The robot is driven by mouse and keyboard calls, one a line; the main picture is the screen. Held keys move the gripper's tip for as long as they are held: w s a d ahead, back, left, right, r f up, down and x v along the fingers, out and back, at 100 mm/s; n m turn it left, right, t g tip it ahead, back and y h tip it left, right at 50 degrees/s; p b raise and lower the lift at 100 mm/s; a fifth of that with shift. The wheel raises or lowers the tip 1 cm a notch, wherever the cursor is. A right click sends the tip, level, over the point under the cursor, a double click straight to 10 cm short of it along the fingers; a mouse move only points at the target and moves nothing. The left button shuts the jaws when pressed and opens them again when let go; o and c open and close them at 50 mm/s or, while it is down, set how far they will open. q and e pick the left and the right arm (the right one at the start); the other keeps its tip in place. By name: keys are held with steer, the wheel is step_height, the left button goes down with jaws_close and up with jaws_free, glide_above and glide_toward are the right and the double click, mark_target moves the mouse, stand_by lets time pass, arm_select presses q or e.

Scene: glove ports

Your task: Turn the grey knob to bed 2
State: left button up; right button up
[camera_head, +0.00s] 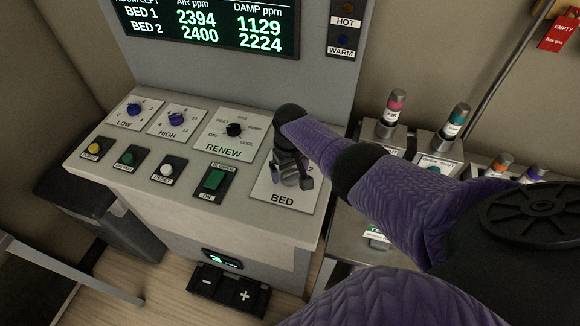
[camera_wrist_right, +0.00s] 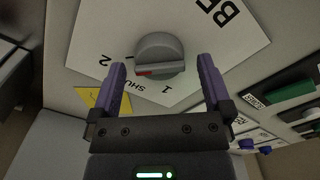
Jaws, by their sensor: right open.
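The grey knob (camera_wrist_right: 160,55) sits on the white BED plate (camera_wrist_right: 97,38) in the right wrist view. Its red mark is at the lower left of the knob, on the side of the SHUT label; labels 1 and 2 lie to either side of SHUT. My right gripper (camera_wrist_right: 162,66) is open, with one finger on each side of the knob; I cannot tell whether they touch it. In the head view my right gripper (camera_head: 291,182) points down over the BED plate (camera_head: 272,204) and mostly hides the knob. My left gripper is out of view.
The sloping console holds the RENEW dial (camera_head: 234,130), two blue dials, several buttons and a green switch (camera_head: 214,179) left of the BED plate. A lit display (camera_head: 215,25) stands behind. Capped cylinders (camera_head: 392,110) stand to the right, near my arm.

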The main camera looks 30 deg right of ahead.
mark_target(290, 173)
step_height(290, 173, up, 9)
steer(key=p, duration=0.4)
steer(key=shift+f, duration=0.2)
steer(key=shift+r, duration=0.3)
